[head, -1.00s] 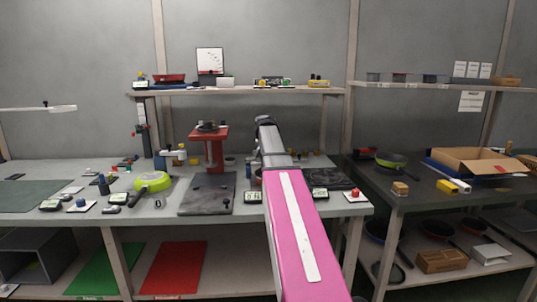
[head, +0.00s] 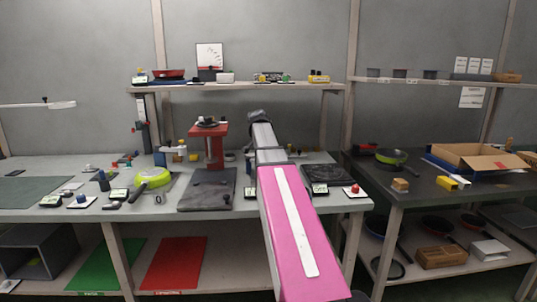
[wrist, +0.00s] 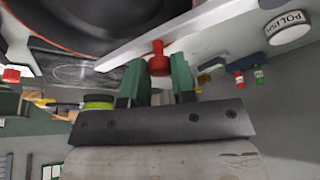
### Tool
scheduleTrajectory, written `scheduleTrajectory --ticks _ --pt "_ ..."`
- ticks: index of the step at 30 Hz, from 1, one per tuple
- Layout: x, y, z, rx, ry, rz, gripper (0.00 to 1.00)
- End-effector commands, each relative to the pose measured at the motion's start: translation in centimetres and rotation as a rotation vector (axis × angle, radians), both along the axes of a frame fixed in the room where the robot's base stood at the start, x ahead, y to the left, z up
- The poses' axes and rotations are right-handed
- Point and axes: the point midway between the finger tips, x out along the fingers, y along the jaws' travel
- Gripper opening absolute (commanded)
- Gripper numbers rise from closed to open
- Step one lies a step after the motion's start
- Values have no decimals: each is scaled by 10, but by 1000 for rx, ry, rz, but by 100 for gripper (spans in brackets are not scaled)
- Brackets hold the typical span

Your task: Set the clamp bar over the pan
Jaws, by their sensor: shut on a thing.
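In the wrist view, my gripper (wrist: 160,78) has its green fingers shut on the red knob (wrist: 158,58) of a pale grey bar, which I take to be the clamp bar (wrist: 205,24). The bar runs slantwise from the upper right toward the left. A dark pan (wrist: 85,22) with an orange-red rim lies beside and partly behind the bar at the upper left. I cannot tell whether the bar touches the pan or its support. In the head view, my arm hides the gripper, the bar and this pan.
A red stand (head: 212,150) is on the bench left of my arm, with a lime green pan (head: 152,177) farther left. A dark plate (head: 328,174) lies right of the arm. A round tub marked POLISH (wrist: 289,27) and small bottles show in the wrist view.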

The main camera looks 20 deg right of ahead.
Motion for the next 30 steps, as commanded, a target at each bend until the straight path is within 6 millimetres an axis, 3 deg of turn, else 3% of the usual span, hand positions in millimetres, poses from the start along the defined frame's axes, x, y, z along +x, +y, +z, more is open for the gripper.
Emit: scheduleTrajectory --ticks 5,6,8,20,30 --pt "-2 1 0 2 2 0 0" --pt "-2 1 0 2 2 0 34" --pt "-2 1 0 2 3 1 50" --pt "-2 3 6 2 1 1 50" --pt "-12 21 56 1 0 1 50"
